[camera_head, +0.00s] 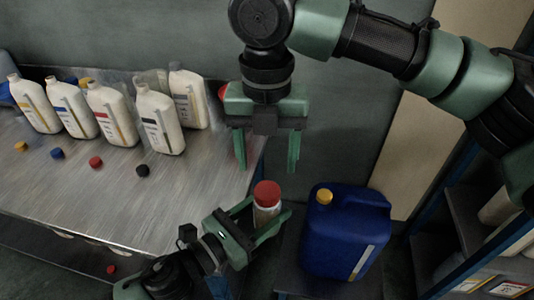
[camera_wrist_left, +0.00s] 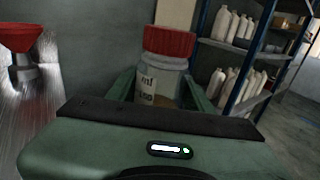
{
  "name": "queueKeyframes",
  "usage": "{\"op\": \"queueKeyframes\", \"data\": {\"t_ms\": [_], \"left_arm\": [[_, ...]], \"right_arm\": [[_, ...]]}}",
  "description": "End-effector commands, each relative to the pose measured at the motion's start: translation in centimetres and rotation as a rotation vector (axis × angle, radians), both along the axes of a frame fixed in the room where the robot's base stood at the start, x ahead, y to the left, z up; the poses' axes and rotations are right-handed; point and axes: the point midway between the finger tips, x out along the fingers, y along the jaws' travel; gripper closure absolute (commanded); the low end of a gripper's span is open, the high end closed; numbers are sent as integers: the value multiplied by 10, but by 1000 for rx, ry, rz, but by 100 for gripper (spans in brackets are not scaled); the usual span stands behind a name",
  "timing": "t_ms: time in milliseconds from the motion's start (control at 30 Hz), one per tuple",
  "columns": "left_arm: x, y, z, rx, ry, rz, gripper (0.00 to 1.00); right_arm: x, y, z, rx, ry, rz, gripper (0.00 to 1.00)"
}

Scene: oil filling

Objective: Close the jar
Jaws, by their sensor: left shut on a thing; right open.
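A clear jar (camera_head: 264,215) with a red lid (camera_head: 267,190) on its top is held upright by my left gripper (camera_head: 262,222), just off the right edge of the metal table. The left wrist view shows the same jar (camera_wrist_left: 160,82) between the fingers, with the red lid (camera_wrist_left: 169,41) sitting on it and some brownish contents low inside. I cannot tell whether the lid is screwed tight. My right gripper (camera_head: 267,155) is open and empty, pointing down above the jar, its fingers apart on either side of the space over the lid.
The metal table (camera_head: 190,200) holds several white bottles (camera_head: 160,120) and loose coloured caps (camera_head: 96,162). A blue canister (camera_head: 345,235) with a yellow cap stands right of the jar. A red funnel (camera_wrist_left: 18,38) is at left in the wrist view; shelves (camera_wrist_left: 240,55) stand at right.

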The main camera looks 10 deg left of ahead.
Motion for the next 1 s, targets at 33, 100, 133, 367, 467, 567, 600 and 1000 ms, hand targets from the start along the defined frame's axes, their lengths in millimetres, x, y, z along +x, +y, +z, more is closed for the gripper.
{"op": "queueKeyframes", "data": {"t_ms": [33, 100, 133, 367, 467, 567, 600, 1000], "left_arm": [[0, 0, 0, -1, -1, 0, 100], [0, 0, 0, -1, -1, 0, 100], [0, 0, 0, -1, -1, 0, 100], [0, 0, 0, -1, -1, 0, 100], [0, 0, 0, -1, -1, 0, 100], [0, 0, 0, -1, -1, 0, 100], [0, 0, 0, -1, -1, 0, 100], [0, 0, 0, -1, -1, 0, 100]], "right_arm": [[0, 0, 1, 0, 0, 63, 37], [0, 0, 1, 1, 1, 139, 37], [0, 0, 1, 1, 1, 164, 37], [0, 0, 1, 2, 1, 234, 37], [0, 0, 1, 2, 1, 233, 37], [0, 0, 1, 2, 1, 233, 37], [0, 0, 1, 1, 1, 232, 37], [0, 0, -47, 0, 3, 232, 37]]}}
